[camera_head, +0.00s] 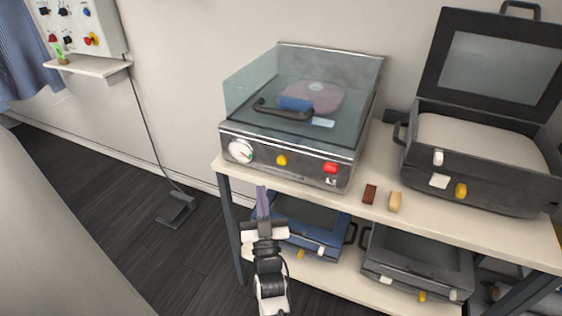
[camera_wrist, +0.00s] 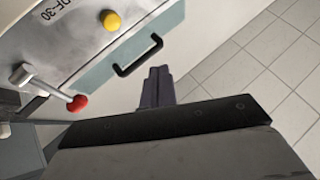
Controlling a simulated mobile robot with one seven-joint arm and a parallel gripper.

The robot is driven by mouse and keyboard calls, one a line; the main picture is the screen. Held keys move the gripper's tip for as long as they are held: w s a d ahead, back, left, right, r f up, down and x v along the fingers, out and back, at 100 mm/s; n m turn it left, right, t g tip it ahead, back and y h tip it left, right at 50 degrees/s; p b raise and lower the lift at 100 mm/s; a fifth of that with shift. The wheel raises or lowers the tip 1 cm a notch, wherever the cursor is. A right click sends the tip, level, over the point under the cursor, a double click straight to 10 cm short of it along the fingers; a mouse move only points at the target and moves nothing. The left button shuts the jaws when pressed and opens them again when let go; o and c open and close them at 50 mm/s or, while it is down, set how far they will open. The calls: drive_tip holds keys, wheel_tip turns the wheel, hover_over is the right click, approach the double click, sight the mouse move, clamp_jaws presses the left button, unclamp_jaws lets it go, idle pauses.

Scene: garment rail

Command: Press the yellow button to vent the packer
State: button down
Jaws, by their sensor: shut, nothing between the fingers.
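The packer (camera_head: 300,110) is a metal box with a clear lid on the bench, in the head view. Its front panel has a round dial at left, a yellow button (camera_head: 282,160) near the middle and a red button (camera_head: 330,168) at right. My gripper (camera_head: 262,202) is shut and empty, in front of the bench, below and left of the yellow button and apart from it. In the wrist view the closed fingers (camera_wrist: 158,86) point away from the camera.
A brown block (camera_head: 369,194) and a tan block (camera_head: 395,202) lie on the bench (camera_head: 450,228) beside an open black case (camera_head: 480,185). Cases fill the lower shelf. The wrist view shows a light machine with a yellow knob (camera_wrist: 111,20), red-tipped lever (camera_wrist: 77,103) and black handle (camera_wrist: 138,55).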

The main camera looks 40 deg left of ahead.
drive_tip(key=shift+w, duration=0.15)
drive_tip(key=b, duration=0.1)
approach(282, 161)
drive_tip(key=w+a+r, duration=0.1)
drive_tip(key=a+r, duration=0.3)
drive_tip(key=shift+w+r, duration=0.25)
drive_tip(key=shift+w, duration=0.1)
drive_tip(key=shift+w+a, duration=0.1)
drive_tip(key=shift+a, duration=0.1)
idle(1.4)
drive_tip(key=shift+w+b, duration=0.3)
drive_tip(key=shift+b, duration=0.05)
drive_tip(key=shift+w+a, duration=0.15)
drive_tip(key=shift+w, duration=0.25)
idle(0.5)
drive_tip(key=shift+s, duration=0.1)
drive_tip(key=shift+s+d+b, duration=0.2)
drive_tip(key=shift+s+b, duration=0.2)
drive_tip(key=shift+s, duration=0.3)
drive_tip(key=shift+s, duration=0.1)
